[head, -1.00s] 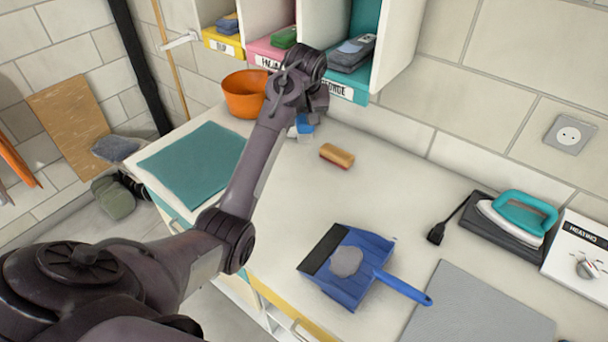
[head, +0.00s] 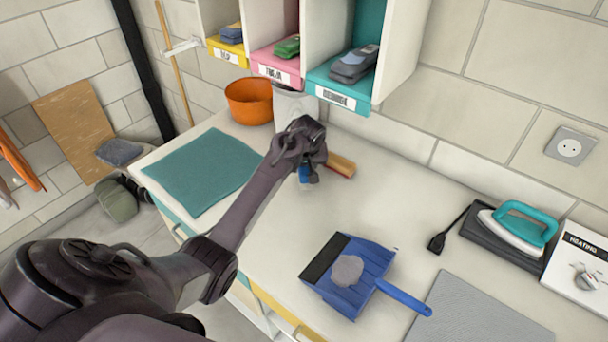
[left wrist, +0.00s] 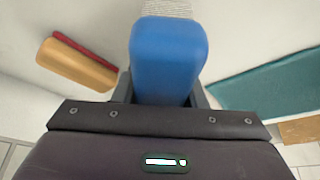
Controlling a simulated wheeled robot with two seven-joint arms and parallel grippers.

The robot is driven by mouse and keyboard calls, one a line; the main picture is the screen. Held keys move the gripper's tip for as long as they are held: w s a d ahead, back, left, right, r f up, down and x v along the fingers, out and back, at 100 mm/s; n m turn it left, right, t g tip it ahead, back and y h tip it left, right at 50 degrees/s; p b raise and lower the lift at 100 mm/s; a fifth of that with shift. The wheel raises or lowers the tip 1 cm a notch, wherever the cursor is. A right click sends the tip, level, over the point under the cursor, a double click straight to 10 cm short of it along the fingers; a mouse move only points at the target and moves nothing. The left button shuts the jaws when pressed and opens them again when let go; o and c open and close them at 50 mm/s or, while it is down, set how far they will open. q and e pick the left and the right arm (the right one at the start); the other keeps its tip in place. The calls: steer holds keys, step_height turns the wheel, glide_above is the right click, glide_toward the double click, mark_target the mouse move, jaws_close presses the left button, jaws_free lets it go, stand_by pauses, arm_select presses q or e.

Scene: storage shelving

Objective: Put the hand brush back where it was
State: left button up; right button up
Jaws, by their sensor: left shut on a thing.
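My left gripper (head: 306,178) is over the worktop, beside a wood-and-red block (head: 341,165). It is shut on a blue piece (left wrist: 168,58), seen close up in the left wrist view with a pale ribbed part beyond it. This appears to be the hand brush; in the head view only a small blue bit (head: 305,173) shows below the gripper, and the arm hides the rest. I cannot tell whether it touches the worktop. My right gripper is not in view.
A blue dustpan (head: 373,272) holding a grey clump lies at the front. A pale container (head: 292,104) and an orange bowl (head: 249,101) stand under the labelled cubbies (head: 338,97). A teal mat (head: 203,170) lies left; an iron (head: 515,228) stands right.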

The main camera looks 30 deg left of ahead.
mark_target(306, 170)
arm_select(q)
step_height(306, 170, down, 4)
steer(key=shift+r, duration=0.2)
steer(key=shift+f, duration=0.25)
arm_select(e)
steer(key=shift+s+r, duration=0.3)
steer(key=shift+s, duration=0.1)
arm_select(q)
steer(key=shift+f, duration=0.15)
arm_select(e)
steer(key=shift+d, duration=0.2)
arm_select(q)
steer(key=o, duration=0.9)
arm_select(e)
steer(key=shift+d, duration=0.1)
arm_select(q)
steer(key=shift+o, duration=0.2)
steer(key=b+v, duration=0.1)
steer(key=v, duration=1.1)
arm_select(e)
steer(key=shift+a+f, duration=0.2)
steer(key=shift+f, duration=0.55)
